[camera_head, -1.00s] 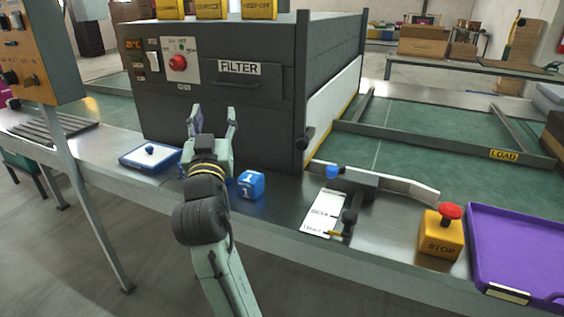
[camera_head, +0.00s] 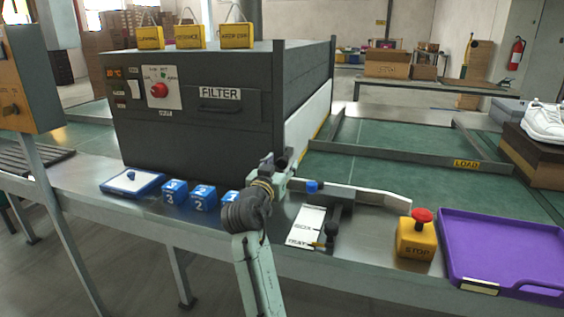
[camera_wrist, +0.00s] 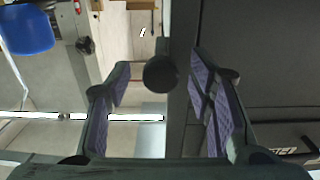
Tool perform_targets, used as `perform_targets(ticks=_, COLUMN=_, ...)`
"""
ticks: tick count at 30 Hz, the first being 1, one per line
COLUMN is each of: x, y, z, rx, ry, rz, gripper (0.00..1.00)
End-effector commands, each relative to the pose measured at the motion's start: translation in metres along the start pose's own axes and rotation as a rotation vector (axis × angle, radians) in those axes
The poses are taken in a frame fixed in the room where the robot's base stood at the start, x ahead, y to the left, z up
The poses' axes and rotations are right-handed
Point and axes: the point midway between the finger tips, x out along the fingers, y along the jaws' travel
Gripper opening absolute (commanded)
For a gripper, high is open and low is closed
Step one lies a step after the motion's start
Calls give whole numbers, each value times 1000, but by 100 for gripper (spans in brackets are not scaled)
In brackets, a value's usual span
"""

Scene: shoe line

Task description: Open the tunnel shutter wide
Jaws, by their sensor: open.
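The tunnel (camera_head: 185,130) is a dark grey box with a FILTER label, at the left of the head view. At its right front corner stands a dark upright bar (camera_head: 278,95); I cannot tell whether it is the shutter's edge. A white panel (camera_head: 308,115) covers the tunnel's right side. My gripper (camera_head: 284,162) is at the foot of this corner. In the wrist view a round black knob (camera_wrist: 160,73) sits between my open fingers, near their tips, with a gap on both sides. My gripper hides the knob in the head view.
Blue numbered cubes (camera_head: 203,197) and a blue tray (camera_head: 132,183) lie in front of the tunnel. To the right are a metal guide with a blue knob (camera_head: 312,187), a black lever (camera_head: 331,230), a yellow stop button box (camera_head: 416,240) and a purple tray (camera_head: 505,250).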

Motion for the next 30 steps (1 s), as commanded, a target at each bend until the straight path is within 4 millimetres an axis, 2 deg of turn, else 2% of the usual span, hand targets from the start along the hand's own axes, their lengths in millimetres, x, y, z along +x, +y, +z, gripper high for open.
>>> perform_targets(ticks=5, x=13, y=-1, z=0, rx=-1, ry=0, rz=-2, gripper=48)
perform_targets(ticks=14, x=14, y=-1, z=0, rx=0, ry=1, rz=-2, gripper=48)
perform_targets(ticks=30, x=14, y=-1, z=0, rx=0, ry=1, rz=-2, gripper=12)
